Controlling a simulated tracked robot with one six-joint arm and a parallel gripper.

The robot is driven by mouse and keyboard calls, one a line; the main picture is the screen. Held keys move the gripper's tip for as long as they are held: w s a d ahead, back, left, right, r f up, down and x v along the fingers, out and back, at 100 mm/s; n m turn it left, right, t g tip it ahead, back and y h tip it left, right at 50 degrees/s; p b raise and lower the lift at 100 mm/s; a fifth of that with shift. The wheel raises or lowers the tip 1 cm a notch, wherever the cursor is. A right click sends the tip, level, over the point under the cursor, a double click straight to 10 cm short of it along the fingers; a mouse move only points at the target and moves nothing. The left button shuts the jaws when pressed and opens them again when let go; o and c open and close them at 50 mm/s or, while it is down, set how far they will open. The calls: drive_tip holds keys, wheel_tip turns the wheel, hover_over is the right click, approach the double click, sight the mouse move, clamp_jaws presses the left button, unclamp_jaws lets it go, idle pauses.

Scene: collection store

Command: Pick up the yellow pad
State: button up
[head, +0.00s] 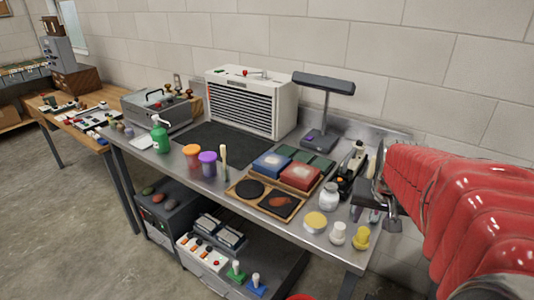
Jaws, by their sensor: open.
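A round, flat yellow pad (315,222) in a low pale casing lies near the front edge of the metal bench (225,187), towards its right end. To its right stand a small white knobbed piece (338,234) and a yellow knobbed piece (361,238). My gripper (376,212) is open above the bench's right end, to the right of the pad and apart from it. The finger gap is small in this view, and I see nothing held in it. My red-sleeved arm covers the far right of the view.
A white jar (329,195) stands just behind the pad. A wooden tray (263,205) with dark round and square pads lies to its left. Red and blue boxes, a black tool (352,170) and a lamp (322,100) stand behind. A dark mat (222,146) lies clear further left.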

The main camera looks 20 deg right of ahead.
sight(365, 233)
drive_tip(key=shift+x, duration=2.65)
drive_tip(key=shift+x, duration=2.6)
drive_tip(key=shift+s, duration=0.15)
drive_tip(key=shift+c, duration=0.4)
drive_tip(key=shift+f, duration=0.1)
drive_tip(key=c, duration=1)
